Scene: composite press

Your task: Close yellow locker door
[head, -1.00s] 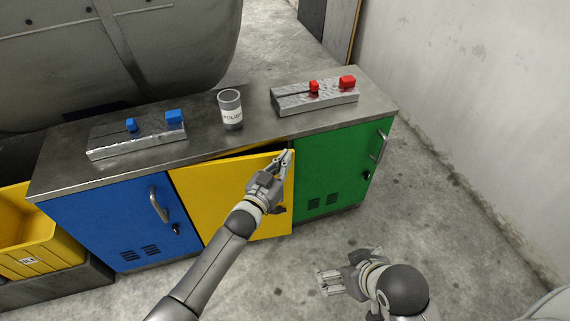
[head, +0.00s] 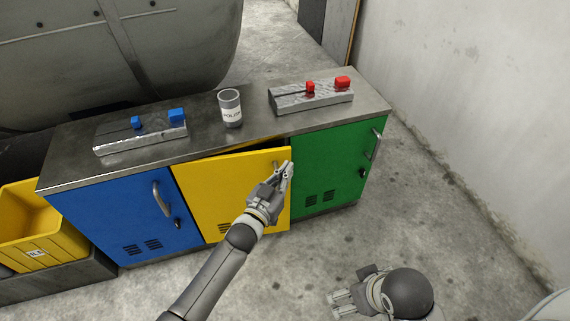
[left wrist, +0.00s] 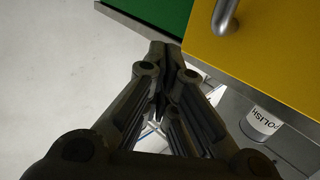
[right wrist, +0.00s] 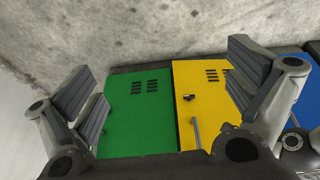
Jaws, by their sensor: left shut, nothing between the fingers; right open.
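The yellow locker door (head: 215,190) is slightly ajar in the head view, with a dark gap along its top and its right edge standing out from the cabinet. My left gripper (head: 287,168) is shut and empty at the upper right of the door, in front of its free edge near the handle. The left wrist view shows the shut fingers (left wrist: 160,105) beside the yellow door (left wrist: 275,50) and its metal handle (left wrist: 224,16). Whether they touch the door I cannot tell. My right gripper (head: 343,300) is open and empty, low over the floor. The yellow door also shows in the right wrist view (right wrist: 200,105).
The blue locker (head: 130,220) is left of the yellow one, and the green locker (head: 335,170) is right; both look closed. A polish can (head: 230,108) and two control boxes stand on the metal top. A yellow bin (head: 40,235) is at far left. Floor in front is clear.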

